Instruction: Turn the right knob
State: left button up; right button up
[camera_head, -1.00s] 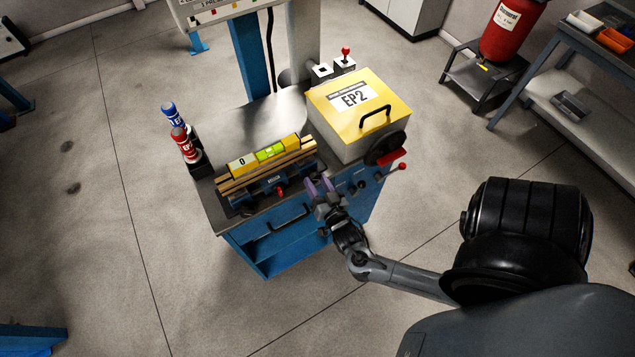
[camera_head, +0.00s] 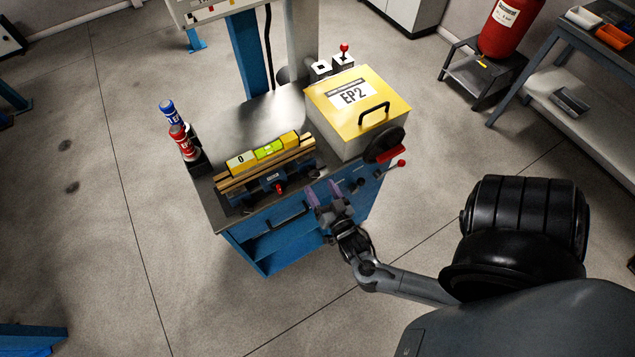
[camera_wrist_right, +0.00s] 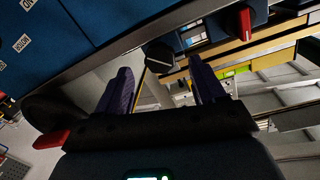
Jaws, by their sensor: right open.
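My right gripper (camera_head: 325,191) is open in front of the blue machine bench (camera_head: 285,218), close to its top front edge. In the right wrist view my open gripper (camera_wrist_right: 165,88) has a black knob (camera_wrist_right: 158,58) in view between and beyond its two purple fingers. Nothing shows between the fingertips, and I cannot tell how far off the knob is. A red knob (camera_wrist_right: 245,18) is to the right there; it also shows on the vise front in the head view (camera_head: 279,188). The black knob is hard to make out in the head view. My left gripper is not in view.
A yellow level (camera_head: 263,152) lies on the vise. Floor in front is clear.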

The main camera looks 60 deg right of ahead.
jog(key=v, duration=0.7)
dwell(0.3)
